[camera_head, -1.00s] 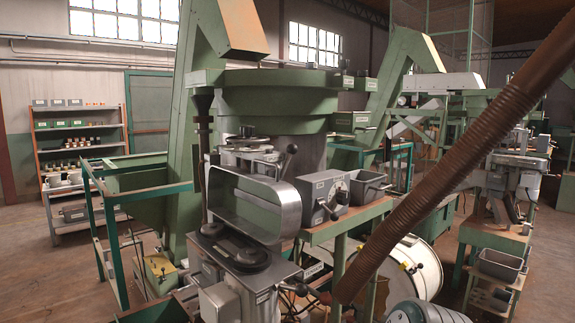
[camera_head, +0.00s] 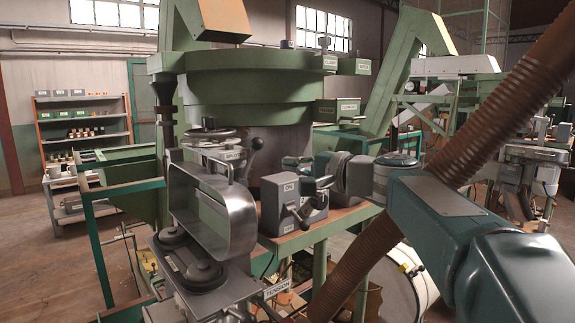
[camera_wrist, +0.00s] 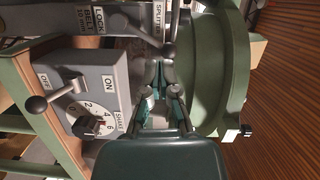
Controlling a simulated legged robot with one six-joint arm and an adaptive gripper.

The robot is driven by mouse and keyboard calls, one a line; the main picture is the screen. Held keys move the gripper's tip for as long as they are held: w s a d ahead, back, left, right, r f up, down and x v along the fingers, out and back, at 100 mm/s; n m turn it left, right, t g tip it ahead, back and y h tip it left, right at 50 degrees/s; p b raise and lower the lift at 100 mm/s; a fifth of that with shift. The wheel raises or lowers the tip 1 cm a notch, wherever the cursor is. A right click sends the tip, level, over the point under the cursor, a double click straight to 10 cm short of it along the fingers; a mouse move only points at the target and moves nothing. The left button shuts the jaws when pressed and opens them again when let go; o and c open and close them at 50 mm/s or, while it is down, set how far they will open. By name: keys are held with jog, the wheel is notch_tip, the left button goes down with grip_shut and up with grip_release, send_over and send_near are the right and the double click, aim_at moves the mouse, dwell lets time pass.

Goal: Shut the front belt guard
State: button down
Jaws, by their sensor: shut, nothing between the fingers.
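The front belt guard (camera_head: 238,222) is a grey metal cover with a rounded end and an open inside. In the head view it stands raised on edge above two dark round pulleys (camera_head: 188,262). My gripper (camera_head: 293,163) is to the right of the guard and apart from it, beyond the grey switch box (camera_head: 285,205). In the wrist view my gripper (camera_wrist: 160,72) has its teal fingers together and empty, close to a dark lever knob (camera_wrist: 168,50). I cannot make out the guard for certain in the wrist view.
The green bowl hopper (camera_head: 250,85) rises behind my gripper. The switch box's lever (camera_wrist: 40,103) sticks out beside the gripper. A brown ribbed hose (camera_head: 495,120) slants across the right. A tension lever with a label (camera_head: 278,288) is low in front.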

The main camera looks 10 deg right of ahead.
aim_at(233, 186)
jog(key=w+a, duration=0.1)
jog(key=a, duration=0.2)
jog(key=w+a, duration=0.1)
jog(key=a, duration=0.2)
jog(key=w+a, duration=0.1)
jog(key=a, duration=0.2)
jog(key=shift+w+a+f, duration=0.1)
jog(key=shift+a+f, duration=0.25)
jog(key=shift+a, duration=0.05)
jog(key=shift+s+a+r+n, duration=0.1)
jog(key=shift+s+a+n, duration=0.3)
jog(key=shift+s+a, duration=0.05)
jog(key=shift+s+a+n, duration=0.3)
jog(key=shift+a+n, duration=0.05)
jog(key=shift+n, duration=0.05)
jog(key=s+a+f+n+h, duration=0.25)
jog(key=s+a+n, duration=0.25)
jog(key=a, duration=0.3)
jog(key=shift+s+a+f+n+t+h, duration=0.15)
jog(key=shift+s+a+f+n+h, duration=0.35)
jog(key=shift+s+a+f+n, duration=1.5)
jog(key=shift+w+a+f+n+t+h, duration=0.35)
jog(key=shift+f+n, duration=0.85)
jog(key=shift+f, duration=2.25)
jog(key=shift+s+a+f+n+h, duration=0.6)
jog(key=shift+s+a+f+n, duration=0.7)
jog(key=shift+f, duration=1.4)
